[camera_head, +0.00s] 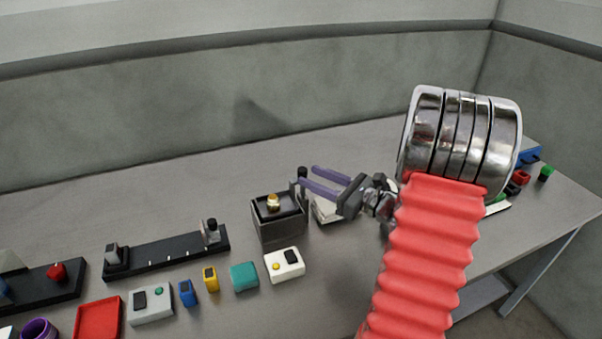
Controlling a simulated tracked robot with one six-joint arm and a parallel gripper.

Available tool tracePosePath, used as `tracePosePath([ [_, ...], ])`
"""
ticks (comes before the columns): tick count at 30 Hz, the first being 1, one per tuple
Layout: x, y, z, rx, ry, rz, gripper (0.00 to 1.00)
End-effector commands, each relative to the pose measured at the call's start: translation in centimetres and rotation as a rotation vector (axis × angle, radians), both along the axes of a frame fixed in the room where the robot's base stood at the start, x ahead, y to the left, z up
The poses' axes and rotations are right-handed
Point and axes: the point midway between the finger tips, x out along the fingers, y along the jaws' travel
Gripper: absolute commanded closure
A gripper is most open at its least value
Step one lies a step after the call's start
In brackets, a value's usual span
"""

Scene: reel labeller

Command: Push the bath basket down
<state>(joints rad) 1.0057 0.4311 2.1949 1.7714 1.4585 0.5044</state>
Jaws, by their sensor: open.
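The bath (279,228) is a dark grey box with an open top on the table. Inside its top shows a dark basket with a small brass-coloured piece (273,201) on it. A black knob (302,173) stands up at the bath's back right corner, close to the fingers. My gripper (306,179) is open, with two purple fingers reaching left from the grey wrist. Its fingertips are at the bath's right rear side, near the black knob. I cannot tell whether they touch it. The gripper holds nothing that I can see.
A black rail (166,253) lies to the left. A pale object (325,210) sits below my gripper. The table behind is clear.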

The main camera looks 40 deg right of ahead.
Motion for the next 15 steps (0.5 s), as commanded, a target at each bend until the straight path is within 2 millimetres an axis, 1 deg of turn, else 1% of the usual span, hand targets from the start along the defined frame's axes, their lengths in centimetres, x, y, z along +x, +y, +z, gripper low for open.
tracePosePath([
  [3, 1.6, 0.6, 0.0, 0.001, 0.001, 0.003, 0.60],
  [9, 3.6, 1.3, 0.0, 0.000, 0.000, 0.001, 0.60],
  [15, 4.3, 1.5, 0.0, 0.000, 0.001, 0.000, 0.60],
])
